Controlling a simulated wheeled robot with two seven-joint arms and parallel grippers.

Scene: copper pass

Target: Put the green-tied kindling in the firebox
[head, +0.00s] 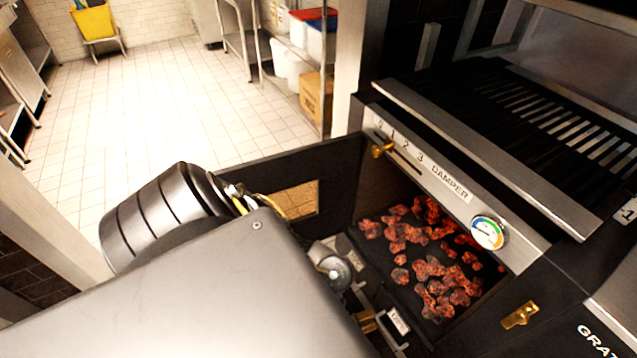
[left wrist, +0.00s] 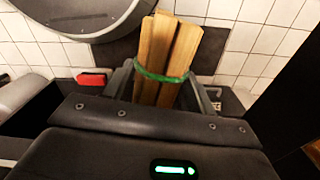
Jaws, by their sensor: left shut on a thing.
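The kindling bundle (left wrist: 170,50) is several pale wooden sticks with a green tie around them, in the left wrist view. My left gripper (left wrist: 164,92) is shut on it, one finger on each side near the tie. In the head view my left arm covers the lower left, and I cannot make out the bundle there. The firebox (head: 385,190) is open at right of centre, with glowing red coals (head: 430,265) on its dark floor. My right gripper is not in view.
The dark firebox door (head: 340,165) stands open to the left, partly behind my arm. A damper panel (head: 440,180) with a brass knob (head: 382,150) and a gauge (head: 488,232) runs above the opening. A slatted grill is above. Tiled floor (head: 180,90) is clear at left.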

